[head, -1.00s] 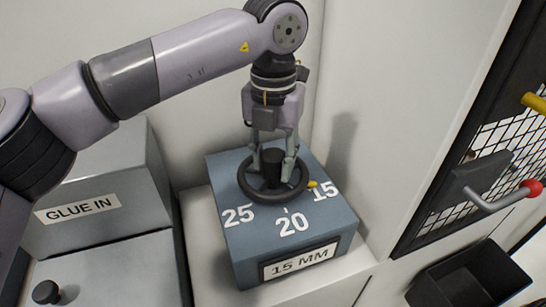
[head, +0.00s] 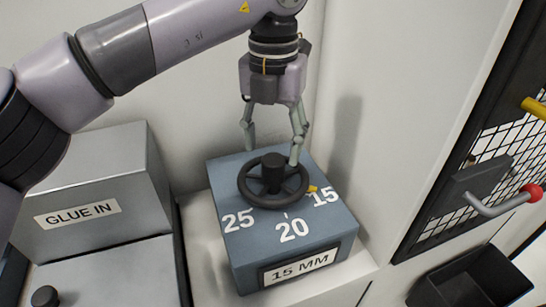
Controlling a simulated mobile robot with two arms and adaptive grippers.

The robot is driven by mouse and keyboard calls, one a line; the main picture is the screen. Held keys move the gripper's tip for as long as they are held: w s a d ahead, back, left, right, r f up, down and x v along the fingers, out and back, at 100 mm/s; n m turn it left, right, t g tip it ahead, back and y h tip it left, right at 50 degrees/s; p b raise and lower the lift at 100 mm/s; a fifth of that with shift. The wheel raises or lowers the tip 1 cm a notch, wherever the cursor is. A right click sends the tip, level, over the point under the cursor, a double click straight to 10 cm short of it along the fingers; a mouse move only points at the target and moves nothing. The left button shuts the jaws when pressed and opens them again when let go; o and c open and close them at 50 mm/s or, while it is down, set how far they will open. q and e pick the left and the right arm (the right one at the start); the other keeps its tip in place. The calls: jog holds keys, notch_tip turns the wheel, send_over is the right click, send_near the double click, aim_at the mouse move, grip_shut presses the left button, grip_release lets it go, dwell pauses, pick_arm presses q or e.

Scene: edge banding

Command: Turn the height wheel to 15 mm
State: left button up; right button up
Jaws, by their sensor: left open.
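The height wheel (head: 273,181) is a dark ring with spokes and a central hub, on top of a blue-grey box (head: 252,262). White numbers 25, 20 and 15 are printed on the box top. A yellow pointer (head: 312,189) at the wheel's right edge lies beside the 15 (head: 325,196). A label reading 15 MM (head: 299,266) is on the box front. My left gripper (head: 270,151) is open and empty, pointing down above the wheel, its fingers spread around the space over the hub. My right gripper is out of view.
A grey GLUE IN unit (head: 100,180) with a black knob (head: 45,295) stands at the left. A pale wall rises at the right, beside a mesh door (head: 495,150) with a red-tipped handle (head: 500,200). A black bin (head: 470,280) is at lower right.

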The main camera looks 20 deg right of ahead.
aim_at(274, 159)
pick_arm(q)
notch_tip(274, 159, up, 7)
dwell(0.3)
